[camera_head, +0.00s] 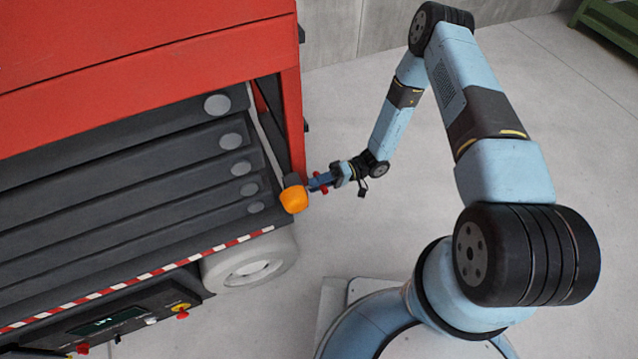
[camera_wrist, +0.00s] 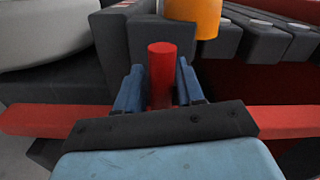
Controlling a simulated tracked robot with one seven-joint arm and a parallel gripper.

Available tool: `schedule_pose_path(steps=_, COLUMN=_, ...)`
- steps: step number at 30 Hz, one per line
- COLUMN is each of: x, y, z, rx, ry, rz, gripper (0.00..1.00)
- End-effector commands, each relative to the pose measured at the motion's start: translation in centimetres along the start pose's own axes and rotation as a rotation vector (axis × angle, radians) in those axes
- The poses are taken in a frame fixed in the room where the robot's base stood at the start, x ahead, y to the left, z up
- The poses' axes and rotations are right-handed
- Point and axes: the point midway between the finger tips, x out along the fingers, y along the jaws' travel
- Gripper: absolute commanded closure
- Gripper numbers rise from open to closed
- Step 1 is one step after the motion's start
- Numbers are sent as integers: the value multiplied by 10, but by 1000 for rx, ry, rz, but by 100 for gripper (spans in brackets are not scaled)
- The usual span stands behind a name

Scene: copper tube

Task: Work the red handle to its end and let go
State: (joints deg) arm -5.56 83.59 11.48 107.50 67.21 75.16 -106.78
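The red handle (camera_wrist: 161,75) is a short red cylinder with its round end showing in the wrist view. It lies between the two blue fingers of my gripper (camera_wrist: 162,85), which sit close on either side of it. Whether both fingers press on it or a narrow gap is left, I cannot tell. Its lower part is hidden behind the dark gripper body. In the head view, my gripper (camera_head: 319,182) is at the right corner of the red machine, with small bits of the red handle (camera_head: 323,189) showing around the fingers.
An orange knob-like part (camera_head: 293,199) is just left of my gripper, also in the wrist view (camera_wrist: 196,14). The red machine (camera_head: 150,50) has dark rollers (camera_head: 120,175) and a pale wheel (camera_head: 250,265). A control panel (camera_head: 110,320) is at lower left.

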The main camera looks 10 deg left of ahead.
Motion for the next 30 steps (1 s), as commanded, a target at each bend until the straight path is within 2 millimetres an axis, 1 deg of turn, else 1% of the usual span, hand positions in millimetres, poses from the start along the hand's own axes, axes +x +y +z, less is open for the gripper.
schedule_pose_path(steps=1, x=0, y=0, z=0, rx=0, ry=0, rz=0, gripper=68)
schedule_pose_path(steps=2, x=0, y=0, z=0, rx=0, ry=0, rz=0, gripper=71)
schedule_pose_path(steps=11, x=0, y=1, z=0, rx=0, ry=0, rz=2, gripper=99)
schedule_pose_path(steps=20, x=-1, y=1, z=0, rx=0, ry=0, rz=4, gripper=100)
schedule_pose_path(steps=23, x=-4, y=2, z=0, rx=0, ry=1, rz=4, gripper=100)
schedule_pose_path(steps=26, x=-11, y=2, z=0, rx=0, ry=2, rz=4, gripper=100)
schedule_pose_path(steps=30, x=-26, y=2, z=-1, rx=-2, ry=3, rz=4, gripper=100)
